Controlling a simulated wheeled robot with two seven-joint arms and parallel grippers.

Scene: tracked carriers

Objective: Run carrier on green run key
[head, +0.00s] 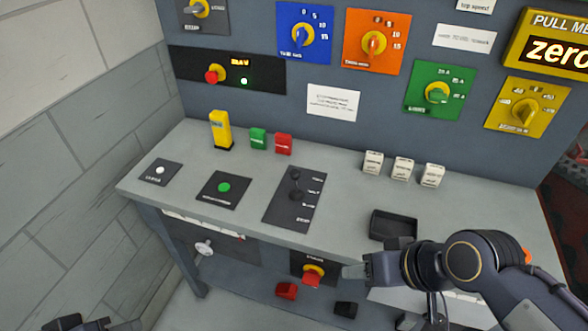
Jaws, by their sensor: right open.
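A small green block (258,138) stands on the grey desk beside a red block (283,143). A round green button (224,187) sits on a black plate near the desk's front left. I cannot read the labels well enough to tell which is the run key or which part is the carrier. My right gripper (352,271) is open, in front of the desk's front edge, just right of a red knob on a yellow base (313,274). Dark parts of my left gripper (82,325) show at the bottom left corner, mostly cut off.
A yellow upright block (220,130), a black lever plate (293,200), several white blocks (402,169) and a black tray (394,225) are on the desk. Coloured dial panels (305,33) line the wall behind. Red (287,290) and black blocks (345,309) are below the front edge.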

